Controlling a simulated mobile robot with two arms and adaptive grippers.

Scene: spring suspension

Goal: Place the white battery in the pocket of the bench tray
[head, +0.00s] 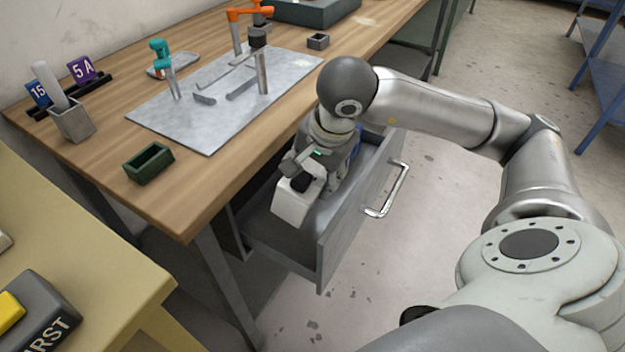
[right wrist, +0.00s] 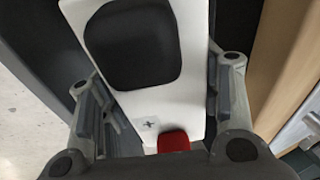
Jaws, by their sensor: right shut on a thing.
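The white battery (head: 291,207) is in my right gripper (head: 302,180), inside or just above the open drawer. In the right wrist view the battery (right wrist: 180,105) is a white block with a black rounded patch, a small plus mark and a red spot. The fingers of my right gripper (right wrist: 168,108) are on either side of it. A small dark green open box (head: 149,163) with one pocket sits on the wooden bench near its front left; it may be the bench tray. Its pocket looks empty. My left gripper is not in view.
The grey drawer (head: 337,222) is pulled out under the wooden bench (head: 205,185), its edge beside the gripper. A metal plate (head: 205,128) with clamps, a grey cup (head: 73,123) and a small grey box (head: 318,41) stand on the bench.

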